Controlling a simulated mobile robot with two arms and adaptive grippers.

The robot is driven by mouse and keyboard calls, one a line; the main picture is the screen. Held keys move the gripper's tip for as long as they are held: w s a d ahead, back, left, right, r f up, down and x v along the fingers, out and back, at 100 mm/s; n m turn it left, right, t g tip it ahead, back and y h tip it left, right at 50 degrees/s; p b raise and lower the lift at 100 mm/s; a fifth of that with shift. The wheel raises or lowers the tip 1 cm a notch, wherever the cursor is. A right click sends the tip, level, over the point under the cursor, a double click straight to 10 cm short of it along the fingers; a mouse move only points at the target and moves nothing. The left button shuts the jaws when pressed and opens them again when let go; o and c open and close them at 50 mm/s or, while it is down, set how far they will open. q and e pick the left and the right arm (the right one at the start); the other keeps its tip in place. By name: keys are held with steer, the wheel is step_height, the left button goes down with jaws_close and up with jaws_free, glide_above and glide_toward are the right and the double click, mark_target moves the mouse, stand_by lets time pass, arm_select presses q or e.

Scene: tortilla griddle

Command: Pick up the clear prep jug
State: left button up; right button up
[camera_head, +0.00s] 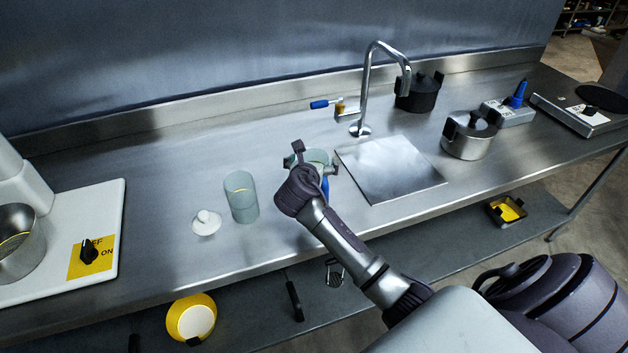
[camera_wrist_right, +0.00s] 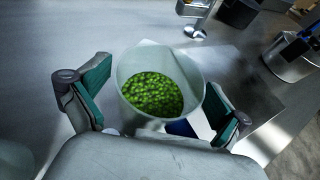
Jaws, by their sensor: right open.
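The clear prep jug (camera_head: 318,156) stands on the steel counter, left of the sink cover, mostly hidden behind my right gripper (camera_head: 314,162). In the right wrist view the jug (camera_wrist_right: 146,57) is a pale see-through vessel with green, pea-like pieces inside. A blue part shows at its near side. My right gripper (camera_wrist_right: 158,80) is open, with one teal-padded finger on each side of the jug. The fingers look close to its wall; I cannot tell whether they touch it. My left gripper is not in view.
A clear cylinder (camera_head: 241,198) and a white lid (camera_head: 206,222) stand left of the jug. Right are a square metal plate (camera_head: 390,168), a faucet (camera_head: 366,90), a black pot (camera_head: 420,93) and a steel pot (camera_head: 469,136). A white appliance (camera_head: 105,215) fills the left end.

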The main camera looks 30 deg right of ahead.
steer(key=shift+c, duration=0.3)
steer(key=shift+r, duration=0.1)
steer(key=c, duration=1.7)
steer(key=shift+o, duration=0.2)
steer(key=shift+r, duration=0.1)
